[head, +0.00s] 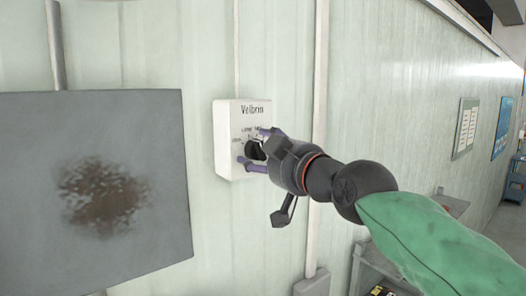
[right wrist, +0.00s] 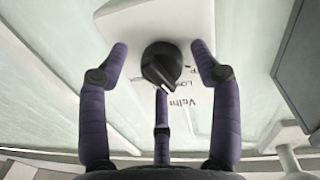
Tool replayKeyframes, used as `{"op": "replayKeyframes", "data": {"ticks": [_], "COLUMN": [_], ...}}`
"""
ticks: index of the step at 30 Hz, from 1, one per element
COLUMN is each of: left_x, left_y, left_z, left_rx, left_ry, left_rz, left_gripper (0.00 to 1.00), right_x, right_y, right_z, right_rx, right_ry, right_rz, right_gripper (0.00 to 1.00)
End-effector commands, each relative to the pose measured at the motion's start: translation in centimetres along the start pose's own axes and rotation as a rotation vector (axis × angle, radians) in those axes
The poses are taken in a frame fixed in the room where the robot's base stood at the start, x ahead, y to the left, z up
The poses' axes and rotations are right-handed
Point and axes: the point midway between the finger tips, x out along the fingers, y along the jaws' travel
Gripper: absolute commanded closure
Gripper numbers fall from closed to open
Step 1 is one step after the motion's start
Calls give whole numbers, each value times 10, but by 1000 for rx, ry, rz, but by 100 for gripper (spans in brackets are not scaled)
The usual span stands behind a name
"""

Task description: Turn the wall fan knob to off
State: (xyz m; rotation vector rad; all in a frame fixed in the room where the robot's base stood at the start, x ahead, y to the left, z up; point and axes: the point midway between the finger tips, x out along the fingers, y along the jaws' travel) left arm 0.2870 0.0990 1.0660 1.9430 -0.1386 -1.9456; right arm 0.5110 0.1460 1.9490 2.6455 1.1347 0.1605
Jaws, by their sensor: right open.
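The white wall fan control box (head: 241,113), marked "Velbrin", is fixed to the pale green wall. Its black round knob (head: 252,151) is partly hidden by my right gripper in the head view. The knob (right wrist: 162,66) shows clearly in the right wrist view, with a pale pointer line and printed labels beside it on the box (right wrist: 215,30). My right gripper (head: 256,148) is open in front of the box. Its purple fingers stand around the knob, with visible gaps on both sides in the right wrist view. My left gripper is not in view.
A grey panel with a brown stain (head: 95,190) stands left of the box. A vertical pipe (head: 319,120) runs down the wall to the right of the box. Shelving (head: 380,268) is at the lower right, below my right arm. Notice boards (head: 466,127) hang farther along the wall.

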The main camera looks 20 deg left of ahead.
Motion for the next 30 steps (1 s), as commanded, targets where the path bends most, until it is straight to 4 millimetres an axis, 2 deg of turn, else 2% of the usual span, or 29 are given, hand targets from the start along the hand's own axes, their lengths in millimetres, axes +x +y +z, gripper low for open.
{"op": "replayKeyframes", "data": {"ticks": [3, 4, 9, 20, 30], "left_x": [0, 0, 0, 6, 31], "left_y": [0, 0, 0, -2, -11], "left_z": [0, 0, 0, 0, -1], "left_rx": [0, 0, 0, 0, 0], "left_ry": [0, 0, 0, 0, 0], "left_rz": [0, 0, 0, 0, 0], "left_gripper": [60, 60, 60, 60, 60], "right_x": [0, 0, 0, 0, 1], "right_y": [0, 0, 0, -1, -2], "right_z": [0, 0, 0, 3, 7], "right_rx": [0, 0, 0, -33, -242], "right_ry": [0, 0, -1, 0, 18], "right_rz": [0, 0, 0, -1, 2], "right_gripper": [36, 41, 89, 91, 91]}}
